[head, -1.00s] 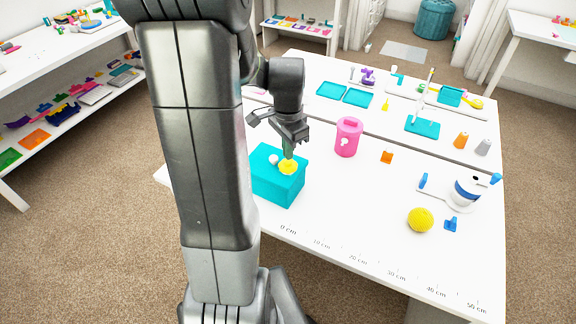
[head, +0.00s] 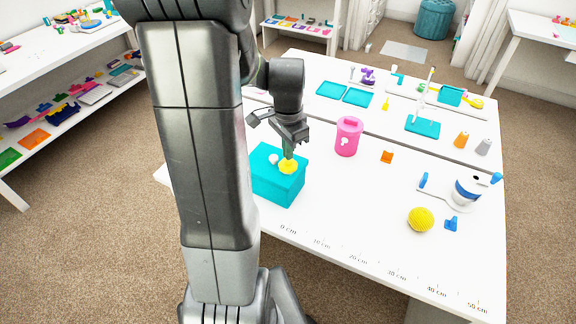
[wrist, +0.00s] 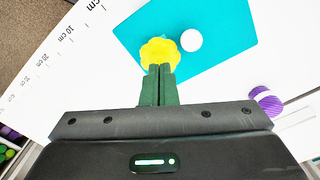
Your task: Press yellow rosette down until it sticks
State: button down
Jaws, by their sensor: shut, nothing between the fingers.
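The yellow rosette (head: 288,167) lies on top of the teal box (head: 272,188), near its right side. In the wrist view the rosette (wrist: 158,53) sits beside a white round piece (wrist: 191,40) on the teal surface (wrist: 228,18). My gripper (head: 289,155) points down at the rosette with its fingers shut and empty. In the wrist view its fingertips (wrist: 160,69) overlap the rosette's near edge. They look in contact with it or just above; I cannot tell which. The rosette's underside is hidden.
A yellow ball (head: 420,219) sits near the table's front right. The table between box and ball is clear. A purple spool (wrist: 266,101) shows in the wrist view.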

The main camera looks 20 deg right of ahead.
jog(key=shift+s+f+b, duration=0.1)
jog(key=shift+f+b, duration=0.35)
jog(key=shift+f, duration=0.3)
dwell(2.9)
jog(key=shift+r, duration=0.1)
dwell(0.9)
jog(key=shift+r+p, duration=2.9)
jog(key=shift+r, duration=0.65)
jog(key=shift+f, duration=0.15)
notch_tip(320, 180, down, 7)
jog(key=b, duration=0.5)
jog(key=shift+b, duration=0.4)
